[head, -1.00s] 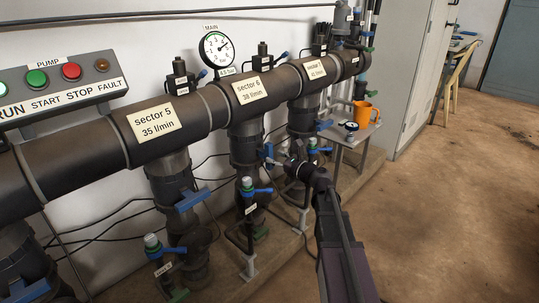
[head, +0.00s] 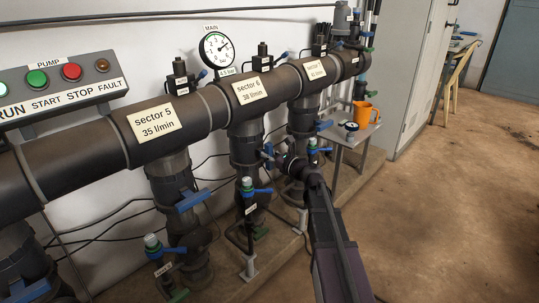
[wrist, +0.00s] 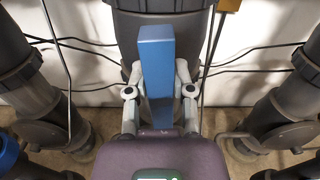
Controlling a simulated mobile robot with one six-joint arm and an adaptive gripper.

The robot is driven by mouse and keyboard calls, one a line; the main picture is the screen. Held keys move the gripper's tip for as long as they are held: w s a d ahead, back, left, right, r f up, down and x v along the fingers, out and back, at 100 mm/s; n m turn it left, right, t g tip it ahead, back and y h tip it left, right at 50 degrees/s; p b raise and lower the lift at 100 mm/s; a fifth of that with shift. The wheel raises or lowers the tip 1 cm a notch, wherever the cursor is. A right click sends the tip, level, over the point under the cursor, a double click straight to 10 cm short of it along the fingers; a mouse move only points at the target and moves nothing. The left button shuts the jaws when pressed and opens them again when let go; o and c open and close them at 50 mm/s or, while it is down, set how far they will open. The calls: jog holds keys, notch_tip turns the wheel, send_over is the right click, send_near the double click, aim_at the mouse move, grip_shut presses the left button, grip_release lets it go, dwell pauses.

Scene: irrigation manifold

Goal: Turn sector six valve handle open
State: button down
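The sector six valve handle (head: 267,155) is a blue bar on the dark vertical pipe (head: 244,150) below the "sector 6, 38 l/min" label (head: 251,91). In the wrist view the blue handle (wrist: 157,70) runs upright in the picture, between the two grey fingers of my gripper (wrist: 159,80). The fingers lie close against both sides of it and look shut on it. In the head view my gripper (head: 273,158) reaches the handle from the right. My wrist hides part of the pipe behind it.
The sector 5 pipe has a similar blue handle (head: 193,200) at left. A small tap with a blue lever (head: 257,191) stands just in front of the sector six pipe. The floor at right is clear.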

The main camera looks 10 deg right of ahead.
jog(key=shift+d+m, duration=0.1)
jog(key=shift+m, duration=0.3)
jog(key=shift+c, duration=2.4)
grip_release()
jog(key=shift+w+f, duration=0.1)
jog(key=v, duration=1.2)
